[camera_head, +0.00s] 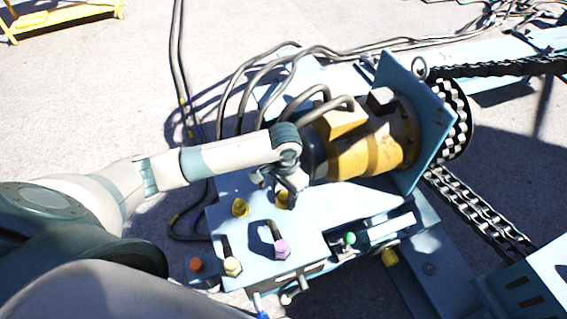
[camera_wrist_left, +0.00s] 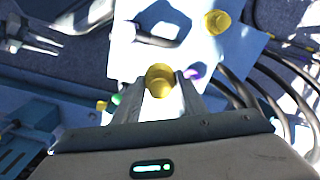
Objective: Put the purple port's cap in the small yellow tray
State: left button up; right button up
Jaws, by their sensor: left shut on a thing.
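My left gripper (camera_head: 284,190) is shut on a yellow round cap (camera_wrist_left: 160,82), low over the pale blue machine top. The cap also shows under the fingers in the head view (camera_head: 282,201). The purple port (camera_head: 281,247) stands on the machine's front part, with its purple end showing; in the left wrist view (camera_wrist_left: 196,70) it is partly behind a finger. A second yellow cup-like cap (camera_head: 240,207) is left of the gripper and also shows in the wrist view (camera_wrist_left: 217,22). I cannot pick out the small yellow tray with certainty. My right gripper is not in view.
Dark hoses (camera_head: 250,80) arch behind the gripper. A yellow motor (camera_head: 370,150) stands to the right. Chains (camera_head: 480,215) run at far right.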

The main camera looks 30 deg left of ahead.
pick_arm(q)
jog(key=s+d+r+n, duration=0.1)
jog(key=s+r, duration=0.1)
jog(key=r, duration=1)
jog(key=s+d+r+n, duration=0.1)
jog(key=s+r+n, duration=0.1)
jog(key=r, duration=1)
jog(key=shift+d, duration=0.4)
jog(key=shift+r, duration=0.1)
